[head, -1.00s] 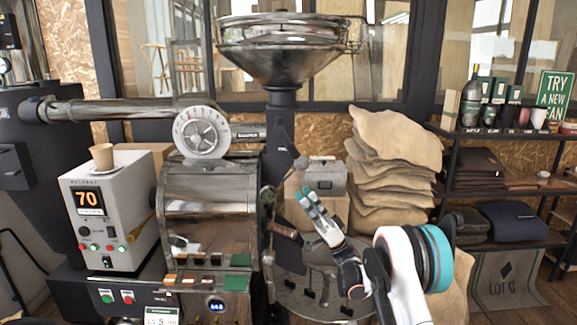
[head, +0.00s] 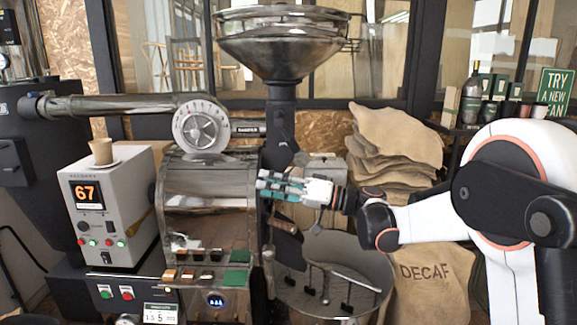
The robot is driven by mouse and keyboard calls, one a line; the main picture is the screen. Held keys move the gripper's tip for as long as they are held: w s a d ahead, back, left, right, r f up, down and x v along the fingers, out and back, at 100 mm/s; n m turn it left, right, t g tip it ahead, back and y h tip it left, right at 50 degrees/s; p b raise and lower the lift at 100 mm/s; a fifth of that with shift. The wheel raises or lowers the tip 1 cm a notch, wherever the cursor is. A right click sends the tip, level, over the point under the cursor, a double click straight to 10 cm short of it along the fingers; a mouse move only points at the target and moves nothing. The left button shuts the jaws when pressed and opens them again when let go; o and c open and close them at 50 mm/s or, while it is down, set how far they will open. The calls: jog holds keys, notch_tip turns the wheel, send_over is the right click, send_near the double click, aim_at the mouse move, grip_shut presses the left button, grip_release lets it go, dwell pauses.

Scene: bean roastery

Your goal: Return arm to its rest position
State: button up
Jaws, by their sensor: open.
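My gripper (head: 264,189) is open and empty, with teal-tipped fingers pointing left. It is in front of the right side of the steel roaster drum (head: 208,205), above the round cooling tray (head: 365,272). I cannot tell whether it touches the roaster. My white and black arm reaches in from the right and hides part of the shelf and the sacks.
A grey control box (head: 100,215) reading 67 stands at the left with a paper cup (head: 101,151) on top. The hopper (head: 283,45) hangs above. Folded sacks (head: 395,140) and a DECAF sack (head: 433,280) stand behind. A shelf with a bottle (head: 472,97) is at the right.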

jog(key=s+d+f+m+t+h+b, duration=0.1)
jog(key=s+d+f+m+h, duration=0.1)
jog(key=s+d+f+h, duration=0.4)
jog(key=s+d+f+m+t+h+b, duration=0.1)
jog(key=s+d+f+m+h, duration=0.1)
jog(key=s+d+f+h, duration=0.4)
jog(key=s+d+f+m+t+h+b, duration=0.1)
jog(key=s+d+f+h, duration=0.5)
jog(key=s+d, duration=0.6)
jog(key=s+m+h, duration=0.1)
jog(key=s, duration=0.8)
jog(key=shift+s+d+f+m+b, duration=0.2)
jog(key=shift+f+m+b, duration=0.05)
jog(key=shift+m+b, duration=0.15)
